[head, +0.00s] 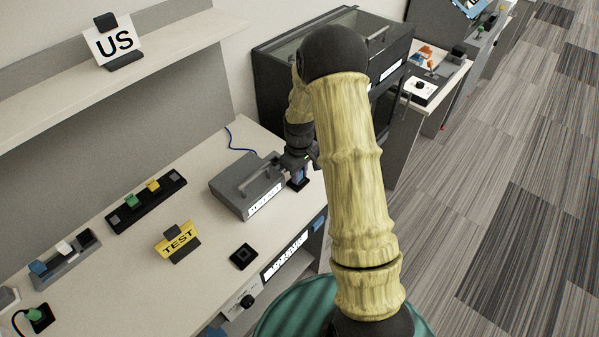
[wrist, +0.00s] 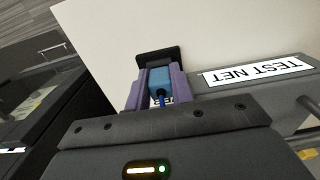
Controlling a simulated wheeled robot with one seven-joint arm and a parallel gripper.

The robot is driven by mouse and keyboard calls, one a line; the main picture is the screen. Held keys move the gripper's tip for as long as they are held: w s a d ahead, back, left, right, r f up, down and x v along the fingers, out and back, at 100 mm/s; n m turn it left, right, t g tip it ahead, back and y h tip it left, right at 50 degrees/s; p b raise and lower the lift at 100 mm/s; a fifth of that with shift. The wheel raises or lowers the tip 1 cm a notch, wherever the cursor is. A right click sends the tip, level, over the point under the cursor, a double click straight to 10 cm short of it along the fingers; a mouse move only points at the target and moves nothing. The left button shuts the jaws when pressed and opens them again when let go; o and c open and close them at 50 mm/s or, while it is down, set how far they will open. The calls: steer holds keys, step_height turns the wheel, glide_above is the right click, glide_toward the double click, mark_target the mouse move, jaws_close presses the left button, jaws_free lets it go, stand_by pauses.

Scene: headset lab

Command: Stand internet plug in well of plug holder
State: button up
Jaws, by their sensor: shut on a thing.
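My gripper (head: 297,163) is at the right end of the bench, just right of the grey TEST NET box. In the wrist view its purple fingers (wrist: 159,80) are shut on the blue internet plug (wrist: 160,82), with a blue cable coming off it toward me. A black block, apparently a plug holder (wrist: 158,56), is right at the fingertips; it also shows under my gripper in the head view (head: 298,184). Whether the plug is inside its well or only above it is hidden. Another black square holder (head: 243,256) with an empty-looking well sits nearer the front edge.
The TEST NET box (head: 233,188) stands close beside my gripper, its handle sticking up. It also shows in the wrist view (wrist: 225,93). A yellow TEST sign (head: 178,242), a black rack (head: 146,204) and a holder with a green plug (head: 38,318) stand further left. A dark cabinet (head: 275,85) is behind.

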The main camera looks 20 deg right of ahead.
steer(key=shift+f, duration=0.15)
steer(key=o, duration=1)
steer(key=shift+o, duration=0.2)
steer(key=shift+r, duration=0.2)
step_height(320, 180, up, 17)
steer(key=shift+r, duration=0.1)
